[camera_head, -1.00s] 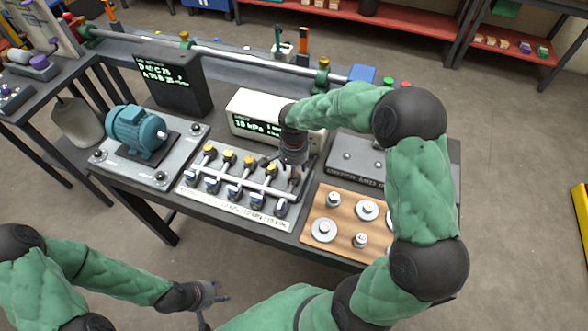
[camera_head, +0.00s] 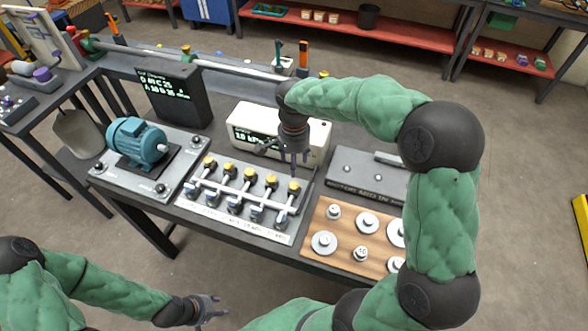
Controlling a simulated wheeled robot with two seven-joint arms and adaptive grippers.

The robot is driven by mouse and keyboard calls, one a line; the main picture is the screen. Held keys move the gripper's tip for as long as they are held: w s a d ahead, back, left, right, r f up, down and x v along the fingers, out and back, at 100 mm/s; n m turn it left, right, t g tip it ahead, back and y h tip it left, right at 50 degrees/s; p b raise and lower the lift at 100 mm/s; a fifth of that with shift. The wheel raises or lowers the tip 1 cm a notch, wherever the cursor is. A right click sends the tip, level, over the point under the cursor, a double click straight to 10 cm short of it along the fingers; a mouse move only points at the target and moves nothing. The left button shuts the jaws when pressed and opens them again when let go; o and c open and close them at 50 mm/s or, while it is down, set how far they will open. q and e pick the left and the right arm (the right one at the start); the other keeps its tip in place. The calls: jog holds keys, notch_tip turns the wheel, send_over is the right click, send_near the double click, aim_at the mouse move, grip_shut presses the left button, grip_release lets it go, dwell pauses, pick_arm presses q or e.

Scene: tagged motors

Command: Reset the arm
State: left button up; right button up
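My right arm reaches in from the right over the bench. Its gripper (camera_head: 294,158) points down above the right end of a valve manifold (camera_head: 238,200). The fingers look spread with nothing between them and are clear of the rightmost yellow-topped valve (camera_head: 294,188). My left gripper (camera_head: 216,306) is low in the picture, in front of the bench and over the floor. Its fingers are apart and empty.
A teal motor (camera_head: 137,142) sits on a grey plate at left. A white gauge box (camera_head: 250,119) stands behind the manifold. A wooden board (camera_head: 345,232) with metal discs and a grey lidded box (camera_head: 350,172) are at right. A dark display (camera_head: 172,97) stands behind.

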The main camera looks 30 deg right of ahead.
jog(key=shift+r, duration=0.5)
